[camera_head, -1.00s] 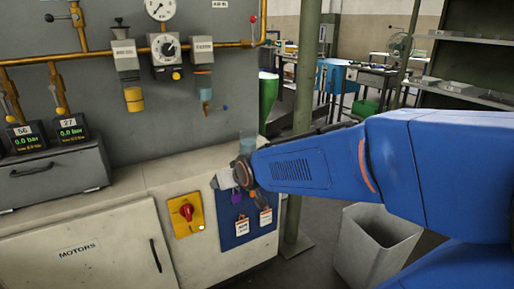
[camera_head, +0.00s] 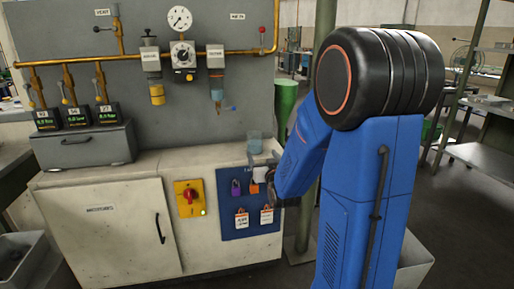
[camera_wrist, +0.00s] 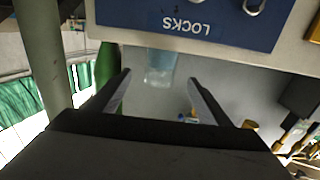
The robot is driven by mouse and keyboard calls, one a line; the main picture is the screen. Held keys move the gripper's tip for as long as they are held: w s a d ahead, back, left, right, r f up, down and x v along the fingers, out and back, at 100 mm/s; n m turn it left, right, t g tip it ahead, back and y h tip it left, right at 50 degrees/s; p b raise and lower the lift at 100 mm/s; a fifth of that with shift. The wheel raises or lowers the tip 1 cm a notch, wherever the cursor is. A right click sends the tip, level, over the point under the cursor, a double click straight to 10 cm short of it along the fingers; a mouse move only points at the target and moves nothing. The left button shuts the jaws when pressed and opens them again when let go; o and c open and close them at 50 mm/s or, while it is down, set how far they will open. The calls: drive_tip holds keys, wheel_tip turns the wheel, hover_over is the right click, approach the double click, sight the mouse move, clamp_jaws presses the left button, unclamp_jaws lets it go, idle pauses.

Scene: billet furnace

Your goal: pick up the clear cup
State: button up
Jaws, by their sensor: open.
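The clear cup (camera_head: 255,143) stands upright on the right end of the cabinet top (camera_head: 190,155) in the head view. It looks pale blue and see-through. In the wrist view the cup (camera_wrist: 160,68) is upside down in the picture, beyond and roughly between my open fingers. My gripper (camera_wrist: 158,88) is open and empty. In the head view my gripper (camera_head: 262,172) is partly hidden by my arm, in front of the cabinet's edge and a little below the cup. Nothing visible touches the cup.
A blue lock board (camera_head: 232,220) with padlocks and tags is on the cabinet front, beside a red switch (camera_head: 188,197). The grey panel (camera_head: 120,95) with pipes and gauges rises behind. A green post (camera_head: 311,190) stands right of the cabinet.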

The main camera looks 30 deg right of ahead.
sight(253, 140)
drive_tip(key=x, duration=1.6)
drive_tip(key=shift+w+f, duration=0.1)
drive_tip(key=shift+w, duration=0.3)
drive_tip(key=shift+c, duration=0.6)
drive_tip(key=c, duration=1)
